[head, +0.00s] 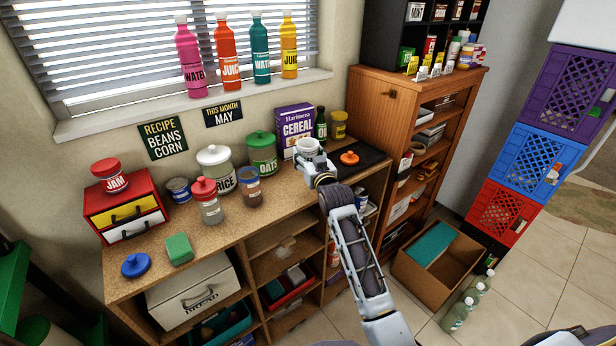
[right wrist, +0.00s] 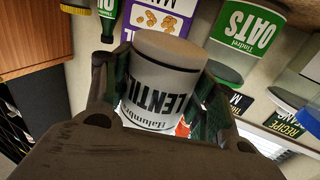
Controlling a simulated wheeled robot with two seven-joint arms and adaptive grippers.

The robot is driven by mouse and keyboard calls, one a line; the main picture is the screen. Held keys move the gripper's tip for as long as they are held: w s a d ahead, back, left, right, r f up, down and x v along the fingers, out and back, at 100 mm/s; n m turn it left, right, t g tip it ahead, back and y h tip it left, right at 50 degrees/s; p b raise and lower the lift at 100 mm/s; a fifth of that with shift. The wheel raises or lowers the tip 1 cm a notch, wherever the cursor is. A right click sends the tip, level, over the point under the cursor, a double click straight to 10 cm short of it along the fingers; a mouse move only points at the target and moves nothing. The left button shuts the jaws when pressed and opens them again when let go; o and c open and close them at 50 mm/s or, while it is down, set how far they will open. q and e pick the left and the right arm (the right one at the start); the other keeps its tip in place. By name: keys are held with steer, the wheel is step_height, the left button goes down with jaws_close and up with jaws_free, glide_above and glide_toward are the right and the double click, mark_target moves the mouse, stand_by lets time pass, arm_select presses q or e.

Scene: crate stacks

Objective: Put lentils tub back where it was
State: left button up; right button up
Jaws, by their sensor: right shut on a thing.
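An orange lid (head: 349,158) lies on a black mat (head: 362,170) just right of the tub. My left gripper is not in view.
A purple cereal box (head: 295,126), green bottle (head: 321,125) and yellow-lidded jar (head: 339,125) stand behind the tub. The oats canister (head: 262,158) and rice canister (head: 216,172) stand left. A tall wooden cabinet (head: 385,97) stands right.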

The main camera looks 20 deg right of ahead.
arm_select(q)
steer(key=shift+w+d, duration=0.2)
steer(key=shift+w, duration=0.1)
arm_select(e)
steer(key=shift+f, duration=1.75)
steer(key=shift+f, duration=1.55)
steer(key=shift+f+b, duration=0.3)
steer(key=shift+f, duration=0.1)
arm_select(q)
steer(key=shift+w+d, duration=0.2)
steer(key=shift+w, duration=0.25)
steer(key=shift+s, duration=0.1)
arm_select(e)
steer(key=shift+f, duration=0.1)
